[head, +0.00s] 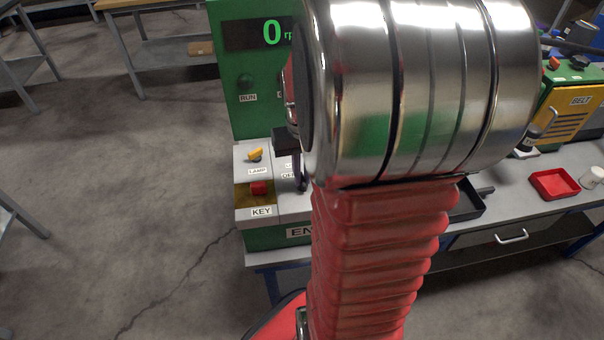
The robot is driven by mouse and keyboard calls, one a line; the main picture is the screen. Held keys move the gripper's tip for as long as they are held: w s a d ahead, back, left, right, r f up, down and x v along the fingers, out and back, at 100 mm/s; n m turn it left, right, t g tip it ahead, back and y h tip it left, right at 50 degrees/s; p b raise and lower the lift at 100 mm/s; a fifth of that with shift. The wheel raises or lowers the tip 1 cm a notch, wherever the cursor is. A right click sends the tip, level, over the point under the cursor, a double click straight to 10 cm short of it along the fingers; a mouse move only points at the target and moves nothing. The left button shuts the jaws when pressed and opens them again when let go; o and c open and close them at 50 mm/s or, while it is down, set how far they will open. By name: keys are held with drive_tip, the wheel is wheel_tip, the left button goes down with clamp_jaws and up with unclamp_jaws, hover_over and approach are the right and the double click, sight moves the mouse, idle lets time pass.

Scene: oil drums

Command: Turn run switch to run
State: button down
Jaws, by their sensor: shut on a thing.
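The green machine (232,70) has a grey sloped control panel (246,154) at its front, left of my arm. My gripper (294,160) shows only as dark parts at the left edge of my wrist. It is low over the panel, beside a partly covered label ending in OFF (288,176). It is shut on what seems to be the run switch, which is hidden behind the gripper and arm. I cannot tell which way the switch points. The display (258,35) reads 0, and the RUN lamp (245,81) looks dark.
A red tray (554,184), a white cup (592,177) and a yellow belt machine (570,110) stand on the bench at right. Open floor lies left.

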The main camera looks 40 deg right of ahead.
drive_tip(key=m, duration=0.6)
drive_tip(key=shift+a+m, duration=0.1)
drive_tip(key=shift+m, duration=0.3)
drive_tip(key=c, duration=1.8)
unclamp_jaws()
drive_tip(key=shift+c, duration=0.2)
drive_tip(key=shift+r, duration=0.15)
wheel_tip(320, 180, up, 14)
drive_tip(key=shift+f, duration=0.25)
